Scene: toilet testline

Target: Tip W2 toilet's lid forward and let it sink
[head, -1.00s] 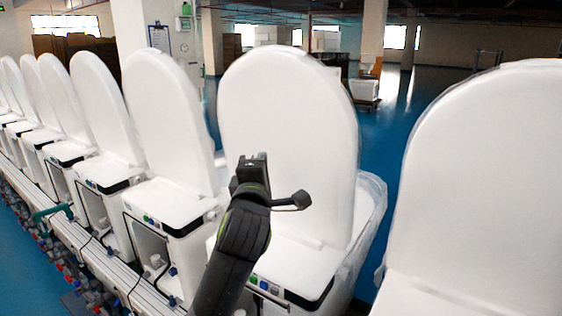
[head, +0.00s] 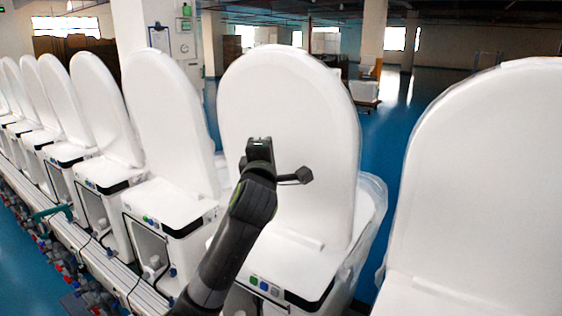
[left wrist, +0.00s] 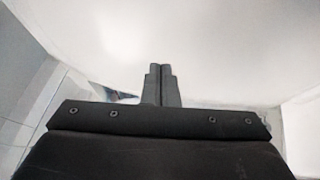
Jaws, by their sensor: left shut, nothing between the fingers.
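Several white toilets with raised lids stand in a row. The pictures do not show which one is labelled W2. My left gripper (head: 259,142) is in front of the raised lid (head: 290,100) of the toilet in the middle of the head view, over the lid's lower middle. The lid stands upright. In the left wrist view the left gripper's fingers (left wrist: 160,72) are together and empty, with a broad white surface (left wrist: 215,45) filling the view beyond. Whether they touch the lid I cannot tell. My right gripper is not in view.
A neighbouring raised lid (head: 490,190) stands close on the right, another (head: 170,110) on the left. A button panel (head: 265,287) is on the middle toilet's front corner. A rail with hoses and fittings (head: 75,245) runs along the left. Blue floor lies behind.

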